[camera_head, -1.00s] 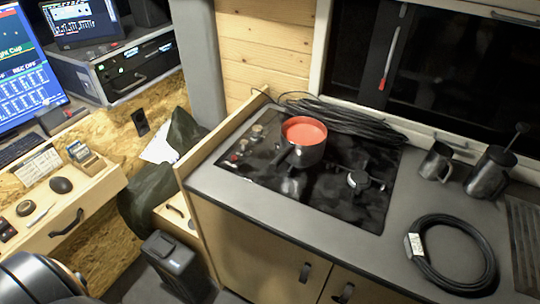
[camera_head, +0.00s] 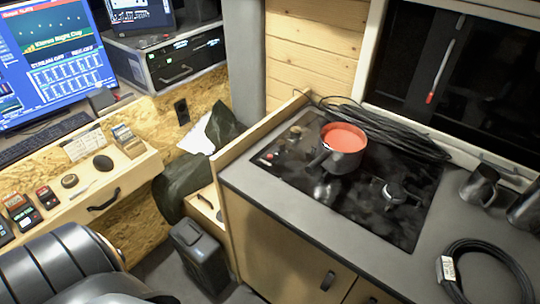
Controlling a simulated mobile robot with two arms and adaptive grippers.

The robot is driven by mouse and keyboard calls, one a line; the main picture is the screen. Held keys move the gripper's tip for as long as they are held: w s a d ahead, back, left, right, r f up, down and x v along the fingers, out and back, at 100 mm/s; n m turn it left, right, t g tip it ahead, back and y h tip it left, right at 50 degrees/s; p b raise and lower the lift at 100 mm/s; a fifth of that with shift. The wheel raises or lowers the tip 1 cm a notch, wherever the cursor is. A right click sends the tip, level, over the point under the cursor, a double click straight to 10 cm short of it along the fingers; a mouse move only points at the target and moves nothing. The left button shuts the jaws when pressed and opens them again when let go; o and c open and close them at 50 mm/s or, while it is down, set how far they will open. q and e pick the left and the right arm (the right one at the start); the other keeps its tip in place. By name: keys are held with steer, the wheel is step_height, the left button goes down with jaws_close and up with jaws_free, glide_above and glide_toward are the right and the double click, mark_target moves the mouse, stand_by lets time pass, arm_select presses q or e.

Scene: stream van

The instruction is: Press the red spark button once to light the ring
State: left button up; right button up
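The black glass hob (camera_head: 400,222) is set into the grey counter on the right. A small red button (camera_head: 268,156) shows near the hob's left edge, beside small knobs (camera_head: 296,132). A pot with red contents (camera_head: 343,149) stands on the back left part of the hob, its dark handle pointing toward the lower left. A bare burner (camera_head: 395,192) is to its right. No flame shows, though the pot hides the burner under it. Neither of my grippers is in view.
A wooden side panel (camera_head: 246,143) edges the counter on the left. Coiled black cable (camera_head: 385,130) lies behind the hob, another coil (camera_head: 485,250) at right. Metal mugs (camera_head: 480,185) stand at right. A desk (camera_head: 85,195) and a black bin (camera_head: 198,258) are left.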

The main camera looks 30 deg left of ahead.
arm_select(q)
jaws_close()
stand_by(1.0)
